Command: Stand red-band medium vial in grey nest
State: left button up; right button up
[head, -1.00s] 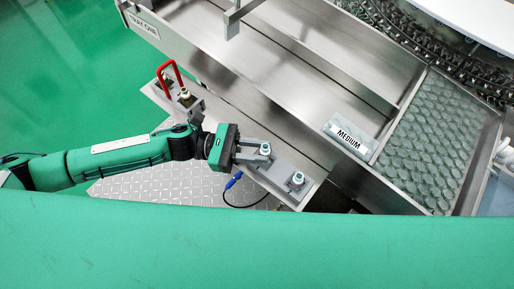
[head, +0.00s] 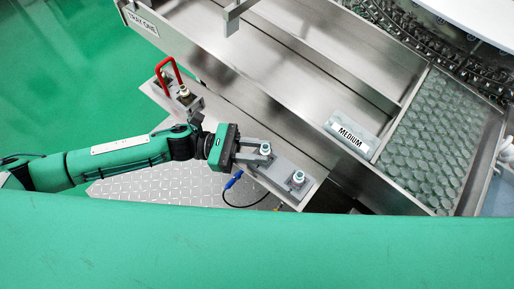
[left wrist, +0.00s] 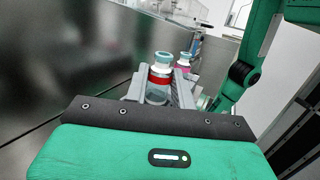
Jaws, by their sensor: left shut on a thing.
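The red-band vial (left wrist: 159,80) has a teal cap and a red band, and stands upright between the fingers in the left wrist view. Its cap (head: 265,148) shows from above in the head view. My left gripper (head: 262,157) is shut on it, over the grey fixture on the narrow metal shelf. The fingers hide the vial's base, so I cannot tell whether it touches a grey nest. A second vial (head: 298,177) stands in a grey holder to the lower right; a vial with a pink band (left wrist: 184,64) shows behind the held one. My right gripper is not in view.
A red handle (head: 170,72) and another small capped item (head: 184,93) stand at the shelf's far left end. A blue connector with a black cable (head: 234,180) hangs by the shelf.

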pick_arm(q)
jog(key=shift+f, duration=0.1)
jog(key=o, duration=1)
jog(key=shift+o, duration=0.2)
notch_tip(320, 180, up, 20)
jog(key=b, duration=0.4)
